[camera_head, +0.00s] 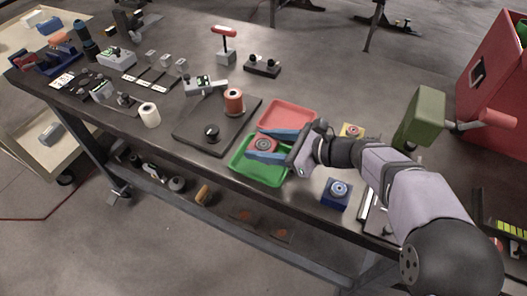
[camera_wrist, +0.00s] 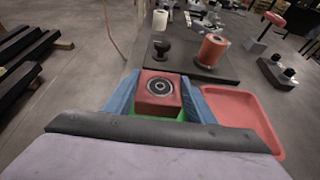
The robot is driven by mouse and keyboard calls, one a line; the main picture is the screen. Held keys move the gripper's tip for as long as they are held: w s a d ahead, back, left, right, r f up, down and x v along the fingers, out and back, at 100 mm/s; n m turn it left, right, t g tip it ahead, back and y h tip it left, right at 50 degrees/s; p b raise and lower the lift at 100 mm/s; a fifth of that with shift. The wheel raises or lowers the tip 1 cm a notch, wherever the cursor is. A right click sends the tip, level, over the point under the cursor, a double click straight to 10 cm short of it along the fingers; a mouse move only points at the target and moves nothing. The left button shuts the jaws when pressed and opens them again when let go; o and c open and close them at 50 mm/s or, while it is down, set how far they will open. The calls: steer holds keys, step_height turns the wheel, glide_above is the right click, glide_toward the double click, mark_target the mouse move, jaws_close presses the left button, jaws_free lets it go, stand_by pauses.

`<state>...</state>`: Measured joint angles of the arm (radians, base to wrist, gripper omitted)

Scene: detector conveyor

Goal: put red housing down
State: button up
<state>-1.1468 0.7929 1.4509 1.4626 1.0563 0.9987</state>
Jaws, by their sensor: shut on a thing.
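The red housing (camera_wrist: 157,91) is a red block with a round dark-and-silver bearing in its top face. In the wrist view it sits between the two blue fingers of my gripper (camera_wrist: 158,98), which is shut on it. In the head view my gripper (camera_head: 272,144) holds the red housing (camera_head: 262,146) over the green tray (camera_head: 241,170). I cannot tell whether the housing touches the tray floor. The red tray (camera_head: 290,112) lies directly behind the green tray and looks empty. In the wrist view the green tray is mostly hidden beneath the housing and gripper.
A blue block with a bearing (camera_head: 337,193) stands right of the green tray. The table's front edge runs close by.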

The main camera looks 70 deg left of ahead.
steer(key=shift+f+p, duration=0.35)
steer(key=shift+f, duration=1.4)
steer(key=shift+f, duration=0.1)
steer(key=shift+f, duration=0.1)
steer(key=o, duration=1.5)
steer(key=shift+c, duration=0.2)
steer(key=shift+r, duration=0.2)
steer(key=shift+w+d, duration=0.3)
steer(key=b+v, duration=0.2)
steer(key=v, duration=0.9)
steer(key=shift+d+r, duration=0.1)
steer(key=shift+r, duration=0.05)
